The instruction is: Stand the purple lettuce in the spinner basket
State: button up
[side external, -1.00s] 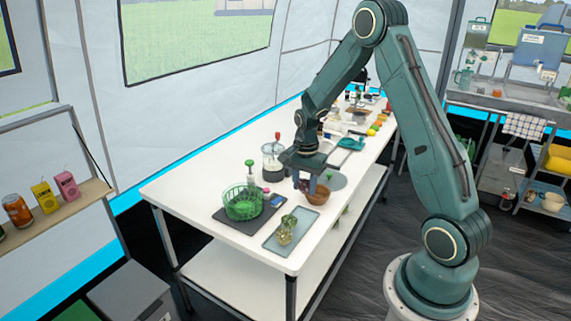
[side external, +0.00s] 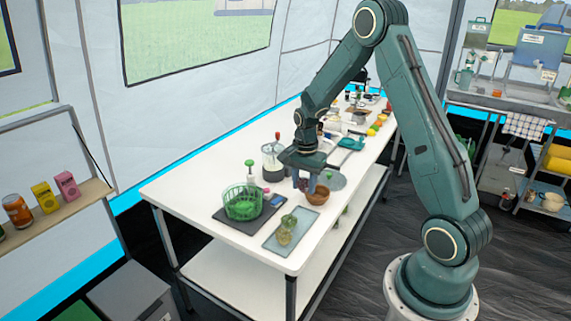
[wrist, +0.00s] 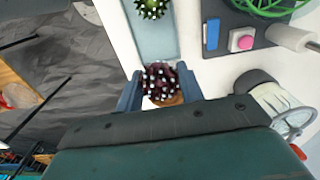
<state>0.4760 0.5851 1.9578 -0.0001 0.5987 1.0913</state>
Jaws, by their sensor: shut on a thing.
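The purple lettuce (wrist: 160,82), a dark purple head with pale tips, sits between the two fingers of my gripper (wrist: 158,88) in the wrist view. My gripper is shut on it. The spinner basket (side external: 243,204) is a green open-mesh basket on a dark mat, to the left and nearer the table's front end. Its edge also shows at the upper right of the wrist view (wrist: 272,8).
A grey-blue tray (side external: 271,244) with a green lettuce (side external: 285,231) lies beside the dark mat (side external: 233,223). A jar with a red-topped handle (side external: 272,160) stands behind my gripper. A blue block (wrist: 212,34) and pink button (wrist: 241,40) lie on the mat.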

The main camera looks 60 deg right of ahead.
jog(key=w+a+n, duration=0.2)
jog(key=w+a, duration=0.1)
jog(key=w, duration=0.5)
jog(key=n, duration=0.3)
send_near(243, 198)
jog(key=s+a, duration=0.3)
jog(key=shift+a+r, duration=0.15)
jog(key=shift+a, duration=0.05)
jog(key=shift+f, duration=2.85)
jog(key=shift+f, duration=0.65)
jog(key=o, duration=0.5)
jog(key=shift+c, duration=0.2)
jog(key=shift+r, duration=0.1)
notch_tip(243, 198, up, 11)
